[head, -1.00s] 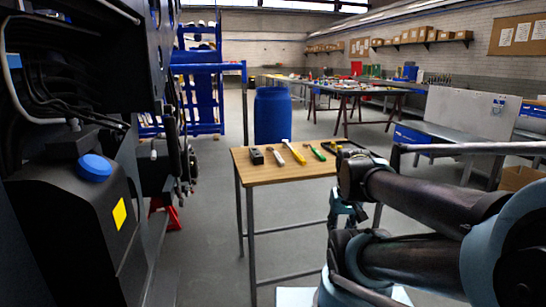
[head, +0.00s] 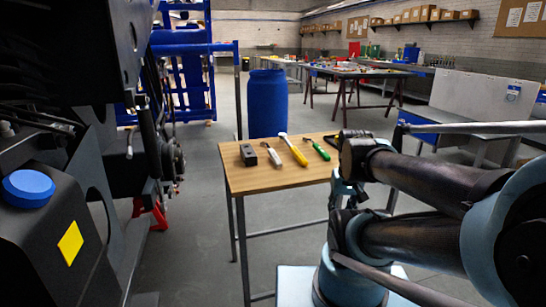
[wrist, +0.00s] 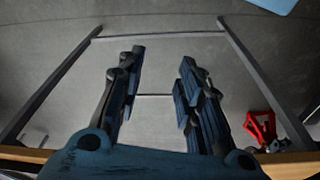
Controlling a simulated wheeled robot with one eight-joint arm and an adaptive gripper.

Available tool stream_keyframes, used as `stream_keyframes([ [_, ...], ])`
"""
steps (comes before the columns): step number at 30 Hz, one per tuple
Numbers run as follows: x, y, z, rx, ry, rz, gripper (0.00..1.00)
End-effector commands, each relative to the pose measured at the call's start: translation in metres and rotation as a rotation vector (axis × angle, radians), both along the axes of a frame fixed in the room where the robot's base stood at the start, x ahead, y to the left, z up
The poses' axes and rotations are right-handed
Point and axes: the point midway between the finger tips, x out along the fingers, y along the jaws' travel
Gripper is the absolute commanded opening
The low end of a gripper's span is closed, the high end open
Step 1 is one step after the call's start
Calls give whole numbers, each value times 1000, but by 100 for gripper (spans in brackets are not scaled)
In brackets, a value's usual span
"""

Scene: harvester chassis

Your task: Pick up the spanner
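A wooden-topped table (head: 255,179) stands ahead with a row of tools on it. A slim pale tool with a darker end (head: 271,155) lies between a black block and a yellow-handled tool; it may be the spanner, but it is too small to be sure. My gripper (wrist: 160,75) is open and empty in the wrist view, its two fingers apart over grey floor and table legs. In the head view my arm hides most of the gripper, at the table's right side. No tool shows in the wrist view.
A black block (head: 248,154), a yellow-handled tool (head: 293,149) and a green-handled tool (head: 321,150) share the tabletop. A blue barrel (head: 268,103) stands behind it. Dark machinery (head: 50,235) fills the left; a grey bench (head: 470,112) is at right.

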Motion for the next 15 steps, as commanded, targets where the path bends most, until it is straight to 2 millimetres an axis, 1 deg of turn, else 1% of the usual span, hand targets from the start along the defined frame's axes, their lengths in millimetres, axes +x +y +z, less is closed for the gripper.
stream_keyframes([
  [2,0,0,0,0,0,0,33],
  [3,0,0,0,0,0,0,36],
  [4,0,0,0,0,0,0,42],
  [5,-2,0,2,0,-3,0,46],
  [6,-7,0,6,0,-10,2,46],
  [8,-5,1,11,0,-9,6,46],
  [11,7,5,27,1,-2,18,46],
  [15,34,12,61,3,16,49,46],
])
